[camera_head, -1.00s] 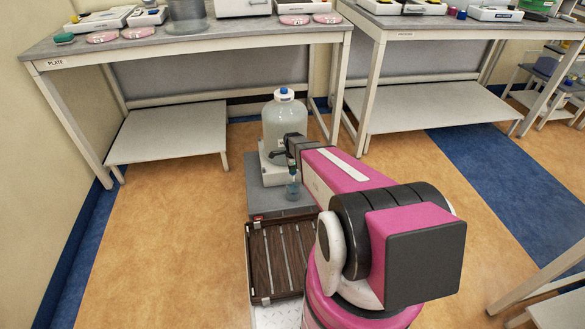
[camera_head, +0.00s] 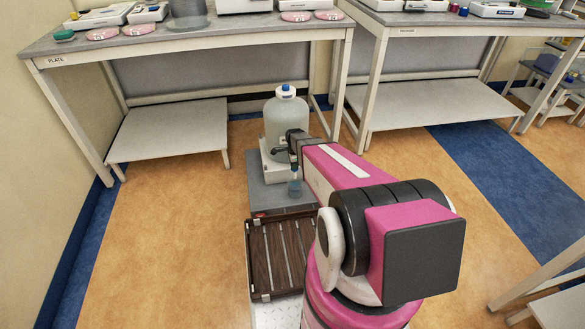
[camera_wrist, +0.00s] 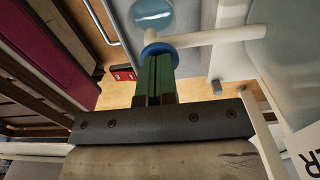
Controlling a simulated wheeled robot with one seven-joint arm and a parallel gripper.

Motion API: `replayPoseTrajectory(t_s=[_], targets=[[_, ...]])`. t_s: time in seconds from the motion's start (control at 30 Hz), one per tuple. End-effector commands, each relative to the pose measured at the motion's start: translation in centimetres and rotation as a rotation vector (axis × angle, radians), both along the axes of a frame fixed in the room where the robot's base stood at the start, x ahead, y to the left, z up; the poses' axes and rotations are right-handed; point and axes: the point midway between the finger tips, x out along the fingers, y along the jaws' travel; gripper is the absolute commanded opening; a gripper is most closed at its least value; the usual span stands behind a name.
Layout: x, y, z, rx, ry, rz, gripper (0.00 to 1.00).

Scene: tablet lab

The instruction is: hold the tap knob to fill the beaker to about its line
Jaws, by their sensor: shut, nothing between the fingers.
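The white tap (camera_wrist: 210,38) crosses the wrist view, with a round blue knob (camera_wrist: 160,48) on its end. My gripper (camera_wrist: 156,62) is shut and empty, its green fingertips together right at the blue knob; whether they press on it is hard to tell. The beaker (camera_wrist: 153,15) shows beyond the knob with pale blue liquid in it. In the head view the beaker (camera_head: 294,189) stands on a grey platform under the tap, in front of the large bottle (camera_head: 284,121) with a blue cap. Its line is too small to make out. My arm hides part of the tap there.
A dark slatted rack (camera_head: 274,258) lies in front of the grey platform (camera_head: 266,200). A long bench marked PLATE (camera_head: 115,55) stands behind, with a second bench (camera_head: 430,33) to the right. Open tan floor (camera_head: 170,220) lies to the left.

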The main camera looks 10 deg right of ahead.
Motion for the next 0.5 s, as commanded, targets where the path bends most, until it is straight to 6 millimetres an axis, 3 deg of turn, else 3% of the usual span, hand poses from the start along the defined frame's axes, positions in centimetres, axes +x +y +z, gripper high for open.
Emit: replayPoseTrajectory(t_s=[0.3, 0.5], targets=[[-0.5, -0.7, 7.2, 0.0, -0.007, 0.001, 0.0], [-0.4, -0.7, 10.3, 0.0, -0.007, 0.001, 0.0]])
